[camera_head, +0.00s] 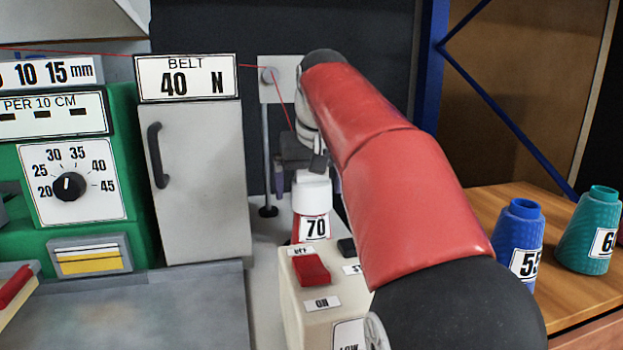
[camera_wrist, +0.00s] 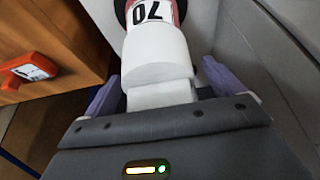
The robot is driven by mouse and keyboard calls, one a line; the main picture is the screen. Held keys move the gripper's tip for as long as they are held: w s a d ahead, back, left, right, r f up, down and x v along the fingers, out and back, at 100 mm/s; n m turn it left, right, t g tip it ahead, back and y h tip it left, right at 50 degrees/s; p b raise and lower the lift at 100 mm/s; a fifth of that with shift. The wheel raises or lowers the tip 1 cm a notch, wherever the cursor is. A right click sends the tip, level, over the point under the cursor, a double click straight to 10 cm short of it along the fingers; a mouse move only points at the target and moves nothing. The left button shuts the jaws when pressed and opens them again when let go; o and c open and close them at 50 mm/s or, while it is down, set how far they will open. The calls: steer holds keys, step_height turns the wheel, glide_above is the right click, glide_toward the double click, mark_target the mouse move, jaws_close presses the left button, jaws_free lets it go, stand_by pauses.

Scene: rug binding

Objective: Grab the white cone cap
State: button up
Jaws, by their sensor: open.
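The white cone cap (camera_head: 312,188) sits upright on top of a red cone labelled 70 (camera_head: 311,229), beyond the switch box. In the wrist view the white cap (camera_wrist: 158,48) lies in the middle, with the 70 label above it in the picture. My gripper (camera_head: 299,170) is at the cap's top from above, partly hidden by my arm. In the wrist view my gripper (camera_wrist: 160,86) is open, one purple finger on each side of the cap's narrower end. Gaps show between fingers and cap. I cannot tell how far down the fingers reach.
The cream switch box (camera_head: 320,310) with a red switch stands in front of the cone. A grey cabinet (camera_head: 205,180) is close on the left. A blue cone (camera_head: 520,235) and a teal cone (camera_head: 590,225) stand on the wooden table at right. A red thread runs above.

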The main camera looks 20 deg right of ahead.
steer(key=shift+c, duration=0.2)
steer(key=c, duration=1)
steer(key=shift+o, duration=0.2)
